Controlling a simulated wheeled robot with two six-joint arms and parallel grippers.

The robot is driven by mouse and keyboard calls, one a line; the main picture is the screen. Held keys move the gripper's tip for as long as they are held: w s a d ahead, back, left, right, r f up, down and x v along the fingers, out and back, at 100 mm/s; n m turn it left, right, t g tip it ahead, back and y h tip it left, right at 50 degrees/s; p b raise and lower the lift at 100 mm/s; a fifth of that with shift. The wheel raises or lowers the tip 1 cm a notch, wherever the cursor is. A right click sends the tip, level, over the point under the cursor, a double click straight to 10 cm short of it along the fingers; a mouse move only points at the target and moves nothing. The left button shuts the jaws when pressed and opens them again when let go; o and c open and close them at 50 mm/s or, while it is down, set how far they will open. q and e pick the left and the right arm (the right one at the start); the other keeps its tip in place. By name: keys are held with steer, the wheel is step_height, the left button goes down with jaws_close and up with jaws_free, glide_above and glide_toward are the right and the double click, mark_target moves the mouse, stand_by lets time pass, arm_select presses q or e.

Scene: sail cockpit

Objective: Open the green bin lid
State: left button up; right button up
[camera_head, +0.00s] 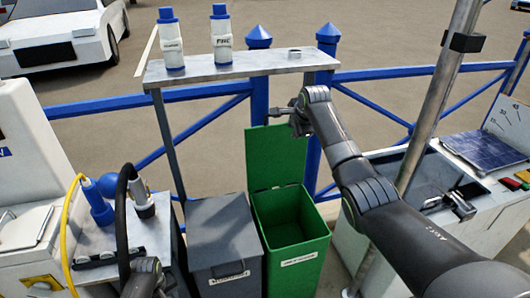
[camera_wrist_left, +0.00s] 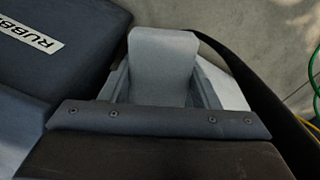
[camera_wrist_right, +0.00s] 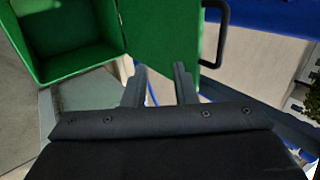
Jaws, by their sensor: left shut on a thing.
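The green bin (camera_head: 290,233) stands right of a grey bin, with its inside showing. Its green lid (camera_head: 272,158) stands up at the bin's back edge, open. My right gripper (camera_head: 291,113) is at the lid's upper right edge. In the right wrist view its fingers (camera_wrist_right: 159,88) are apart with nothing between them, and the lid (camera_wrist_right: 158,30) shows beyond them. The lid's black handle (camera_wrist_right: 216,35) is to the right of the fingers. My left gripper (camera_wrist_left: 160,85) is shut on a pale grey piece (camera_wrist_left: 162,55); in the head view it is mostly hidden low at the left.
The grey bin (camera_head: 222,235) has its lid down. A metal shelf (camera_head: 240,66) with two white-and-blue bottles stands above the bins. A blue railing (camera_head: 195,93) runs behind. A metal pole (camera_head: 435,105) rises at the right. A black hose (camera_head: 122,215) loops near my left arm.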

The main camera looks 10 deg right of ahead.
steer(key=v, duration=0.6)
steer(key=shift+s+r, duration=0.25)
steer(key=shift+r, duration=0.05)
